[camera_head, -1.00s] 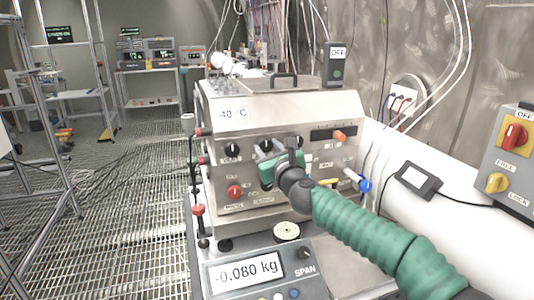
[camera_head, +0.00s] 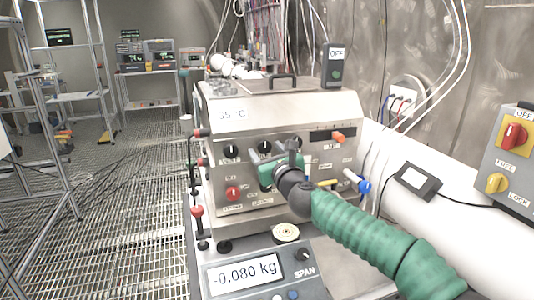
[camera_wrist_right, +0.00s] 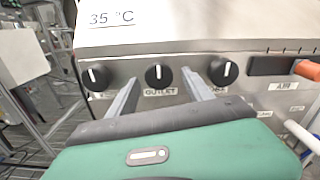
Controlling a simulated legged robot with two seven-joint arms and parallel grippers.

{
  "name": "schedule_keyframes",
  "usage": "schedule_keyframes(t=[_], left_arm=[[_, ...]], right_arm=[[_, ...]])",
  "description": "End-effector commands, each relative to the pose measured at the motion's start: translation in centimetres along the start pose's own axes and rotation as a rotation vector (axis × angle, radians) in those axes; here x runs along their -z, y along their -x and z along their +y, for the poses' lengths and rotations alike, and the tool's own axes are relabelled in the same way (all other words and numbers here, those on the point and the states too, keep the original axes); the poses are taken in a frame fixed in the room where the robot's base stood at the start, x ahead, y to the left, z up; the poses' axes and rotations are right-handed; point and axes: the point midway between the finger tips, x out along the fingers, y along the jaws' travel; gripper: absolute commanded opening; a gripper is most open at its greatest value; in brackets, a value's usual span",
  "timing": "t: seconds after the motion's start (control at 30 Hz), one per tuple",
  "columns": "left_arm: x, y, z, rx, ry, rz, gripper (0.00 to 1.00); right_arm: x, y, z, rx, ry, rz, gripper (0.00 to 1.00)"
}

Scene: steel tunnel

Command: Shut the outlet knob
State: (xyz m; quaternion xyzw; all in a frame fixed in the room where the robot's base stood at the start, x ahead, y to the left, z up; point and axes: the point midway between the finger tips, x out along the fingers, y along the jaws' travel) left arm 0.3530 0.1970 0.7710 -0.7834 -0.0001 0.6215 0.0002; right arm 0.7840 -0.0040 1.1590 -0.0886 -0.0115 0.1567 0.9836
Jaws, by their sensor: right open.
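The outlet knob (camera_wrist_right: 158,75) is a round black knob above an OUTLET label in the right wrist view, with its white mark close to upright. In the head view it is the middle black knob (camera_head: 264,147) on the steel machine's front (camera_head: 300,108). My right gripper (camera_head: 268,158) is in front of it. In the right wrist view, its two grey fingers (camera_wrist_right: 160,82) are apart, one to each side of the knob. I cannot tell whether they touch it. My left gripper is not in view.
Black knobs sit left (camera_wrist_right: 95,77) and right (camera_wrist_right: 223,70) of the outlet knob. An orange-tipped part (camera_head: 338,136) and blue valve (camera_head: 364,184) are farther right. A scale (camera_head: 262,270) stands below. Red-topped levers (camera_head: 197,212) line the machine's left side.

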Motion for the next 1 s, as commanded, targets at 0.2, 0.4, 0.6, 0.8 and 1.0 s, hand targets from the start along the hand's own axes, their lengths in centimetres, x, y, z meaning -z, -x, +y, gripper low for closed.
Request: schedule_keyframes(t=[0.2, 0.4, 0.6, 0.8, 1.0], left_arm=[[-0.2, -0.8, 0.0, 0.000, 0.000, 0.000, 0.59], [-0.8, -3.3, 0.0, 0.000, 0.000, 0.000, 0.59], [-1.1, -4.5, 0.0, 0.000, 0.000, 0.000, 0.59], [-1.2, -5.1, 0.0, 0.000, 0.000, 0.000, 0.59], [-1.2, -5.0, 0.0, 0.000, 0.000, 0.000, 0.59]], right_arm=[[0.1, 1.1, -0.2, 0.003, 0.001, -0.003, 0.59], [0.6, 6.1, -0.2, 0.006, 0.010, -0.001, 0.59], [0.4, 10.9, -0.3, 0.006, 0.005, 0.000, 0.59], [0.4, 14.4, -0.2, 0.005, 0.003, 0.003, 0.59], [0.3, 16.4, -0.2, 0.002, -0.001, 0.003, 0.59]])
